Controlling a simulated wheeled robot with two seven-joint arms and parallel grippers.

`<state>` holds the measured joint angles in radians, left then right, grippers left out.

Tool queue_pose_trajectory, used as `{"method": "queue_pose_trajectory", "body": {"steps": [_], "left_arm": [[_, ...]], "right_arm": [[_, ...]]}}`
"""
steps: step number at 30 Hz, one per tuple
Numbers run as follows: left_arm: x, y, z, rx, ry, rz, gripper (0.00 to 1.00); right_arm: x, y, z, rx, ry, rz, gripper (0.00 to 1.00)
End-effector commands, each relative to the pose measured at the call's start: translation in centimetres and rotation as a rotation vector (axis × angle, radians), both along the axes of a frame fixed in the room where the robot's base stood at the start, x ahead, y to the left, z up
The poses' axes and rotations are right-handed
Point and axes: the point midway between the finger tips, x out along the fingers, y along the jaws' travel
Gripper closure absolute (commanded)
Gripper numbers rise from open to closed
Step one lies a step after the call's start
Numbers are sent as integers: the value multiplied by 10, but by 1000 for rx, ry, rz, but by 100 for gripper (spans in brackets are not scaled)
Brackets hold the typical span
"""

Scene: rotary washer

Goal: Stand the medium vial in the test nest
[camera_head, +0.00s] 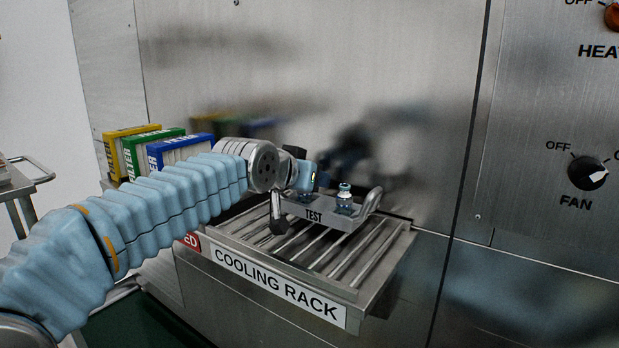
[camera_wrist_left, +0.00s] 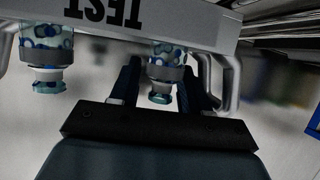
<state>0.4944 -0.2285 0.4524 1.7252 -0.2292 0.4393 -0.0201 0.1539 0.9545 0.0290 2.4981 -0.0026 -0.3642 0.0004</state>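The test nest (camera_head: 318,214), a grey metal holder labelled TEST with a looped handle, sits on the cooling rack; it also shows upside down in the left wrist view (camera_wrist_left: 195,22). One blue-spotted clear vial (camera_head: 344,199) stands in its right part; it also shows at left in the left wrist view (camera_wrist_left: 47,55). A second, smaller-looking vial (camera_wrist_left: 166,68) is at the nest, between the fingers of my left gripper (camera_wrist_left: 160,90). The fingers look open, with a small gap beside its cap. In the head view my left gripper (camera_head: 296,190) mostly hides this vial.
The slatted cooling rack (camera_head: 345,262) has bare bars in front of the nest. Yellow, green and blue filter boxes (camera_head: 160,148) stand behind my left arm. A steel wall rises close behind, with a FAN knob (camera_head: 588,174) at right.

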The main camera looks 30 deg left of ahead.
Motion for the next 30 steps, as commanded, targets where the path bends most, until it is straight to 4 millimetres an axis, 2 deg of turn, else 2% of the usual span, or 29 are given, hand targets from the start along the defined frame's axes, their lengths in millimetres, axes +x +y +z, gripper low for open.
{"method": "queue_pose_trajectory", "body": {"steps": [9, 14, 22, 27, 30], "left_arm": [[0, 0, 7, 0, 0, 0, 54], [-27, -2, 15, 2, -5, 0, 54], [-84, -5, 39, 2, -4, -1, 54], [-105, -6, 48, 0, -2, 0, 54], [-110, -6, 51, 0, -1, 0, 54]], "right_arm": [[0, 0, 6, 0, 0, 0, 57], [0, 0, -2, 0, 0, 0, 57], [0, 0, -8, -1, 0, -1, 57], [0, 0, -9, -1, 0, -1, 57], [0, 0, -9, -1, 0, -1, 57]]}}
